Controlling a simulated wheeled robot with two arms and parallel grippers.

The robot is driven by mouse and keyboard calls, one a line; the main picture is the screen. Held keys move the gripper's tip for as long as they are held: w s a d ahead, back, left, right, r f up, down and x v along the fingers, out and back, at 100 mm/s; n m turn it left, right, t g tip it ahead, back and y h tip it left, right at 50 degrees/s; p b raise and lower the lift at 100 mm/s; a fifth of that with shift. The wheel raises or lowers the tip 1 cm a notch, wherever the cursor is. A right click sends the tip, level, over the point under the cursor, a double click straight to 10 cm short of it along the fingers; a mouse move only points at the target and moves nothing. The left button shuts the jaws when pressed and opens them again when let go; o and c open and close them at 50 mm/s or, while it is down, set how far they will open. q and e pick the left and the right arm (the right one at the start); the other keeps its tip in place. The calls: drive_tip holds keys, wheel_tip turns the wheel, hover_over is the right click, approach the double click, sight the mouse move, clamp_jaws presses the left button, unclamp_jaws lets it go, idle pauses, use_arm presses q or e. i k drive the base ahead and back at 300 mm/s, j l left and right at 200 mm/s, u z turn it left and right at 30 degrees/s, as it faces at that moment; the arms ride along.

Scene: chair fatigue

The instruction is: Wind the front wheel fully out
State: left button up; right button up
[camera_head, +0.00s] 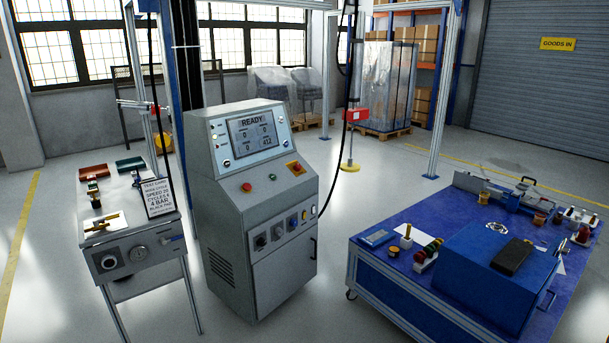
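Neither of my grippers is in view. I cannot tell for sure which part is the front wheel. The front face of the grey bench (108,242) at the left carries a small round part with a dark centre (109,262) and a round dial-like part (139,253) beside it. Both are too small to tell how far out they stand. A test card (158,197) stands at the bench's right edge, with lines that seem to read speed 25, 4 bar and black pad. A brass-coloured fixture (103,224) sits on the bench top.
A grey control cabinet (262,215) with a screen reading READY (253,133) stands in the middle. A blue-topped cart (385,265) at the right carries a blue case (490,268), a black pad (512,257) and several small parts. Open floor lies between cabinet and cart.

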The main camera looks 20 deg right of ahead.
sight(563, 250)
drive_tip(key=i+l+z, duration=0.15)
drive_tip(key=i+z, duration=0.8)
drive_tip(key=i+j+z, duration=0.3)
drive_tip(key=i+z, duration=0.15)
drive_tip(key=i+l+z, duration=0.2)
drive_tip(key=i+z, duration=0.8)
